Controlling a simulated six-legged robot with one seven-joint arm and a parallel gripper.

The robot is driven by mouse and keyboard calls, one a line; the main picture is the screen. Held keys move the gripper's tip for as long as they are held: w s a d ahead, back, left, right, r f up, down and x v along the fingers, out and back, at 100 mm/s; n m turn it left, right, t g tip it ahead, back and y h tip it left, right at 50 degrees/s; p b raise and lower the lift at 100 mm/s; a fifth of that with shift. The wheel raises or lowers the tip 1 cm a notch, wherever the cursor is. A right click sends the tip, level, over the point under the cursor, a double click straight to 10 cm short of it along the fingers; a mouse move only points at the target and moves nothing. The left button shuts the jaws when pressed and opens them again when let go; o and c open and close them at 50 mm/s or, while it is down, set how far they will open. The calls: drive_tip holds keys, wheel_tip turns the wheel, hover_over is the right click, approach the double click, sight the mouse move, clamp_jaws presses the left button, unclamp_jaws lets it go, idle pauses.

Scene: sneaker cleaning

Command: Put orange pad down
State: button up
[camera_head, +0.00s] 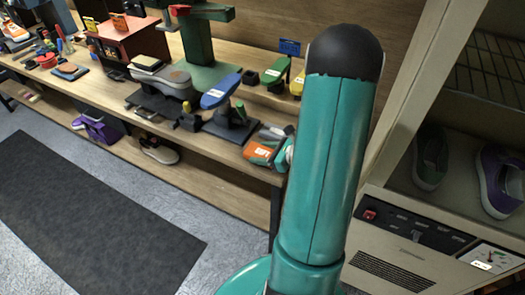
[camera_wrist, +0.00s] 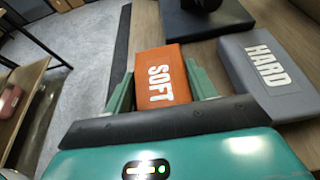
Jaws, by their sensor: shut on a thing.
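The orange pad (camera_wrist: 162,62), marked SOFT, is between the two green fingers of my gripper (camera_wrist: 161,84) in the wrist view. The fingers are shut on its sides. In the head view the orange pad (camera_head: 261,151) shows at the near right end of the wooden bench, beside my teal arm, which hides most of my gripper. The pad is over or on the bench top near its front edge; I cannot tell whether it touches the wood. A grey pad (camera_wrist: 268,68), marked HARD, lies on the bench just right of it in the wrist view.
A dark stand base (camera_wrist: 205,20) is just beyond the pads. Shoe stands, a grey sneaker (camera_head: 163,82) and a red box (camera_head: 128,42) fill the bench to the left. A cabinet with shoes (camera_head: 431,158) stands at right. A dark mat (camera_head: 85,215) lies on the floor.

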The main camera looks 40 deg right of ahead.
drive_tip(key=shift+w+f, duration=0.15)
drive_tip(key=o, duration=1.1)
